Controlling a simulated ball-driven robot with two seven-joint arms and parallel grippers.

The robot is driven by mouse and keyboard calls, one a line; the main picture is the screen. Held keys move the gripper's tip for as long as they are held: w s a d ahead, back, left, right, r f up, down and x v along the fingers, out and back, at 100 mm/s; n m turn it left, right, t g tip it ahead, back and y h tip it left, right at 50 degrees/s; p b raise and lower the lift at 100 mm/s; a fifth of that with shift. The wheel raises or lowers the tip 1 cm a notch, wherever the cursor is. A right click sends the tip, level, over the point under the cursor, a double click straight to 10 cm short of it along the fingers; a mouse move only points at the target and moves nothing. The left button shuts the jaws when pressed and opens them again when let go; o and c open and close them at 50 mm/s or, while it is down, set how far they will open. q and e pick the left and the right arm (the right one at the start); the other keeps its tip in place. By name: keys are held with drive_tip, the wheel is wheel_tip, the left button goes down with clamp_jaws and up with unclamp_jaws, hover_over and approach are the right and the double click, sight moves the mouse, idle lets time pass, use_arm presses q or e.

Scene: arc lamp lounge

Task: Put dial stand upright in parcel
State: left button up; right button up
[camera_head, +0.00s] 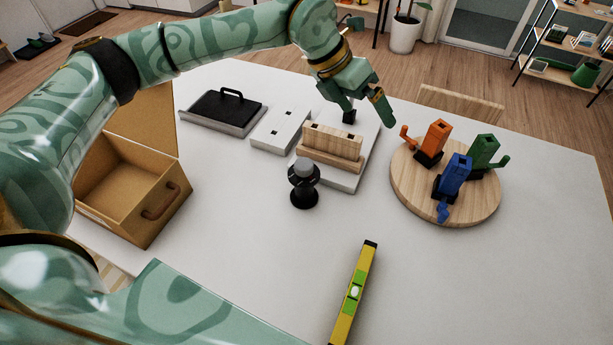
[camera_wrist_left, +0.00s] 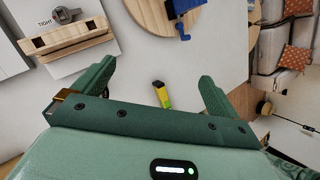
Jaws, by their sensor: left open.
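What I take to be the dial stand (camera_head: 304,183) is a small black stand with a round base and a grey top. It is upright on the white table, in front of the wooden block. The parcel (camera_head: 165,207) is an open cardboard box with a raised lid and a brown handle, at the left of the table. My left gripper (camera_head: 367,112) is open and empty, above the table behind and right of the stand. It is also open in the left wrist view (camera_wrist_left: 156,88), where I do not make out the stand. My right gripper is not in view.
A slotted wooden block (camera_head: 333,141) sits on a pale plate, beside white panels (camera_head: 280,131) and a black-handled tray (camera_head: 222,109). A round wooden board (camera_head: 420,207) holds orange, blue and green pieces. A yellow level (camera_head: 353,293) lies in front. The table's middle is clear.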

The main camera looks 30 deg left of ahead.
use_arm(q)
drive_tip(key=a+f+g+y, duration=0.1)
drive_tip(key=a+f+y, duration=0.25)
drive_tip(key=a, duration=0.25)
drive_tip(key=n+g+y, duration=0.1)
drive_tip(key=g+y, duration=0.1)
drive_tip(key=y, duration=0.1)
approach(304, 163)
drive_tip(key=shift+h, duration=0.25)
drive_tip(key=f, duration=1.4)
drive_tip(key=shift+s+a+f+b, duration=0.2)
drive_tip(key=shift+f+b, duration=0.1)
drive_tip(key=shift+f, duration=0.05)
drive_tip(key=shift+r, duration=0.1)
drive_tip(key=c, duration=1.5)
drive_tip(key=shift+r, duration=0.1)
drive_tip(key=shift+c, duration=0.2)
drive_tip(key=shift+w+r, duration=0.1)
drive_tip(key=shift+r, duration=0.2)
wheel_tip(304, 163, up, 2)
drive_tip(key=shift+r, duration=0.2)
drive_tip(key=s+d+r, duration=0.7)
drive_tip(key=s+r, duration=0.2)
drive_tip(key=s, duration=0.3)
drive_tip(key=shift+r, duration=0.4)
